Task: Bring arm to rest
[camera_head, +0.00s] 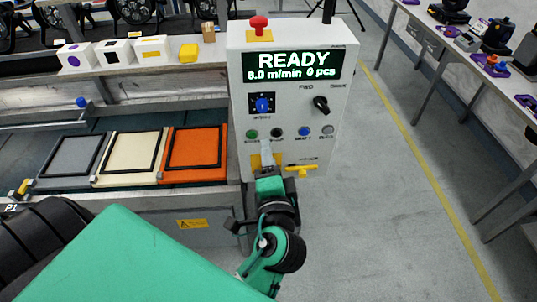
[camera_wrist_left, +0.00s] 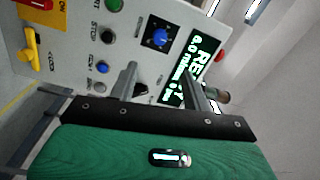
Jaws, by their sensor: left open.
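My left arm, green with black joints, reaches up from the bottom of the head view. Its gripper (camera_head: 266,155) is in front of the lower part of the white control box (camera_head: 340,100). In the left wrist view the two grey fingers of this gripper (camera_wrist_left: 160,88) stand apart with nothing between them. The panel appears turned on its side behind them. I cannot tell whether a finger touches it. The display (camera_head: 292,65) reads READY, 6.0 m/min, 0 pcs. My right gripper is not in view.
The box carries a red mushroom button (camera_head: 259,23), a blue knob (camera_head: 263,104), a black selector (camera_head: 321,104) and a yellow lever (camera_head: 302,171). Grey, cream and orange framed panels (camera_head: 195,152) lie left of it. Clear floor (camera_head: 385,210) lies to the right, before a side table (camera_head: 500,105).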

